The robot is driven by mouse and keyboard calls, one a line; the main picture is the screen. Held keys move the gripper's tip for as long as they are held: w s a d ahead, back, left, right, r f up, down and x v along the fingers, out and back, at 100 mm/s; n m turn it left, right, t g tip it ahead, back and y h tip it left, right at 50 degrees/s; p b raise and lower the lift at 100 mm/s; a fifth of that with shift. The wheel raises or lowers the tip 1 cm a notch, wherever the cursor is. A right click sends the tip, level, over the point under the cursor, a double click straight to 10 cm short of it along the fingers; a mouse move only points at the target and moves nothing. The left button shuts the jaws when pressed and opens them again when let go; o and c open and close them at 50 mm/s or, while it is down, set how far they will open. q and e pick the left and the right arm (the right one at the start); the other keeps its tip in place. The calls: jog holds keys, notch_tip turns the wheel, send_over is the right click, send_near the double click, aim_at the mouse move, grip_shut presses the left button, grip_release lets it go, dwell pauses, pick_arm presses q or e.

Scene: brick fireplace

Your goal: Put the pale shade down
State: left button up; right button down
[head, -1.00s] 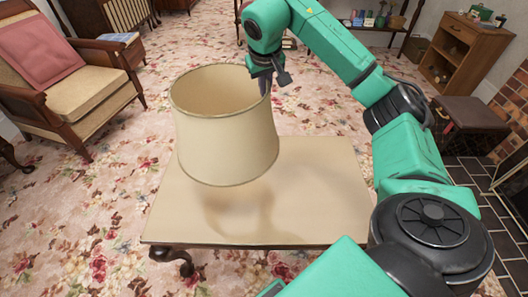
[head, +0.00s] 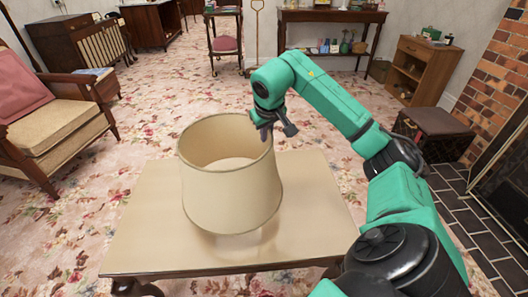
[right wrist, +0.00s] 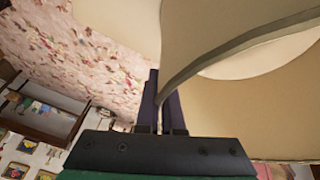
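The pale shade (head: 230,197) is a cream, open-topped drum, close over the small table (head: 130,240). A soft shadow lies on the tabletop just under its lower edge. I cannot tell for sure whether it touches the table. My right gripper (head: 267,130) reaches the shade's upper rim from behind, on the right side. In the right wrist view, the dark fingers (right wrist: 165,95) are close together with the shade's rim (right wrist: 215,55) running in between them. The shade is upright. My left gripper is out of view.
The tabletop is bare around the shade. An armchair (head: 50,135) stands at the left, a dark stool (head: 435,125) and brick fireplace (head: 500,70) at the right. A console table (head: 330,18) with small items is at the back.

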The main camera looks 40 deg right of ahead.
notch_tip(320, 180, down, 8)
jog(key=b, duration=0.2)
jog(key=c, duration=1.1)
grip_release()
jog(key=shift+w, duration=0.1)
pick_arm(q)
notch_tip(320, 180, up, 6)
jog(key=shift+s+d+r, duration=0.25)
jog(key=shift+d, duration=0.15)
pick_arm(e)
jog(key=shift+o, duration=0.2)
jog(key=shift+a, duration=0.1)
pick_arm(q)
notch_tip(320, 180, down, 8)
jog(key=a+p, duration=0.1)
jog(key=p, duration=0.2)
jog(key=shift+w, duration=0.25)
pick_arm(e)
jog(key=v, duration=1.2)
